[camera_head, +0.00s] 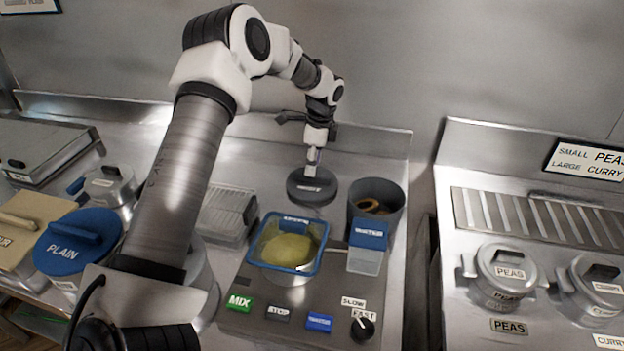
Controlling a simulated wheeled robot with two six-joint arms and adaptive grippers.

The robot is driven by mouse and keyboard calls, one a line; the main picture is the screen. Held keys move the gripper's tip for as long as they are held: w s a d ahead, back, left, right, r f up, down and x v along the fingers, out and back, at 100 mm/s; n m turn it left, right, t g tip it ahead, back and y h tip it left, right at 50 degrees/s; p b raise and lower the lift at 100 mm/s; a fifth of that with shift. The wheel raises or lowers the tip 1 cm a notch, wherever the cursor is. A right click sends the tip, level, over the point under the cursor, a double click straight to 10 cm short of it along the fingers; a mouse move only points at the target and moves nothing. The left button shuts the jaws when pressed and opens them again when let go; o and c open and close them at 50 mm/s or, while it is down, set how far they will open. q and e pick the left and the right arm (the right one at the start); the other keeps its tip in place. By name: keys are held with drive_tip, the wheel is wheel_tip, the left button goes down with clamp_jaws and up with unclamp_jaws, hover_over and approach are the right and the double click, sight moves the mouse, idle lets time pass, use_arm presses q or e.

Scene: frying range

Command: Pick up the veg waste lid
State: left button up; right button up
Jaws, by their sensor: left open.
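A dark round lid (311,193) with a small, hard-to-read label lies at the back of the counter; I take it for the veg waste lid. My left gripper (313,156) reaches down from above, directly over the middle of this lid. Its fingers are open and close to the lid's centre. The gripper hides the lid's handle area, so I cannot tell whether the fingers touch it. My right gripper is not in view.
An open dark bin (357,211) with brown contents stands right of the lid. In front sits a blue-rimmed tray (322,247) of yellow batter, above a control panel (262,328) with buttons.

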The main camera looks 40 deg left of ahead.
sight(312, 180)
use_arm(q)
drive_tip(key=f, duration=0.3)
drive_tip(key=a+f, duration=0.1)
drive_tip(key=shift+w+f+p, duration=0.25)
drive_tip(key=shift+p, duration=0.05)
drive_tip(key=shift+s+d+r, duration=0.2)
drive_tip(key=shift+d+r, duration=0.05)
drive_tip(key=shift+w+f, duration=0.1)
drive_tip(key=shift+f, duration=0.15)
clamp_jaws()
